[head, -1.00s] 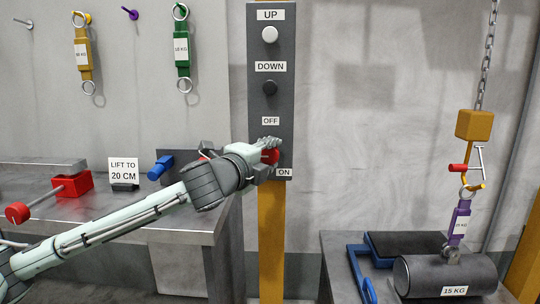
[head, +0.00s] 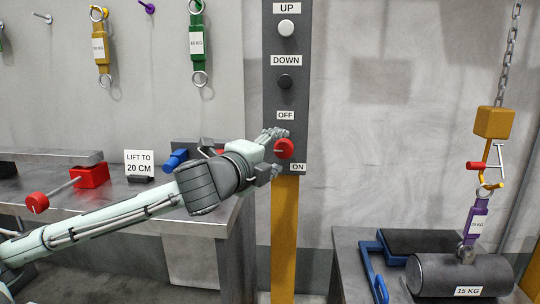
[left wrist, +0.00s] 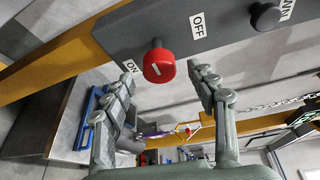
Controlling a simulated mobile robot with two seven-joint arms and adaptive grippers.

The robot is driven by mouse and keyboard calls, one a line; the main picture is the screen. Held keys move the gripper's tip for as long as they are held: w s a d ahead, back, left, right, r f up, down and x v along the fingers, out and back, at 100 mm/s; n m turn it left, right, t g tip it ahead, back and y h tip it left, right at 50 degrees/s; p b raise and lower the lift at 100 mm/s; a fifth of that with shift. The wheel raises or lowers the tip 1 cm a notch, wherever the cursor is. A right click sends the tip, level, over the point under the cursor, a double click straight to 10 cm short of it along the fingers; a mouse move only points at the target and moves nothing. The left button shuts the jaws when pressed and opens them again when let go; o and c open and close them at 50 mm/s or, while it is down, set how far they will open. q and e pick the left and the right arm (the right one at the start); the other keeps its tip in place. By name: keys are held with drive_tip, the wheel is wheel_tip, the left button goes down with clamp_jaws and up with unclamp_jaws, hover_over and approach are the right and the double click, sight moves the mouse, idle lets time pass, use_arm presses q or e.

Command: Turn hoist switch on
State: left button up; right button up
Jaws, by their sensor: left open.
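The hoist switch is a round red knob (head: 284,149) low on a dark grey control panel (head: 270,100), between the OFF label (head: 286,115) above and the ON label (head: 298,167) below. My left gripper (head: 279,152) is at the knob's left side, with one finger above it and one below. In the left wrist view the red knob (left wrist: 159,66) stands just ahead of and between the spread fingertips (left wrist: 166,76). Neither finger clearly touches it there. The left gripper is open and empty. My right gripper does not show.
The white UP button (head: 287,27) and black DOWN button (head: 285,81) sit higher on the panel. A workbench (head: 95,210) stands left. At right, a chain hook (head: 490,185) links through a purple scale (head: 478,218) to a 15 KG cylinder (head: 455,274).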

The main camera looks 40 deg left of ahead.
use_arm(q)
drive_tip(key=shift+s+d+r, duration=0.1)
drive_tip(key=shift+s+d, duration=0.05)
drive_tip(key=shift+s, duration=0.65)
drive_tip(key=shift+s+d+r, duration=0.1)
drive_tip(key=shift+s, duration=0.7)
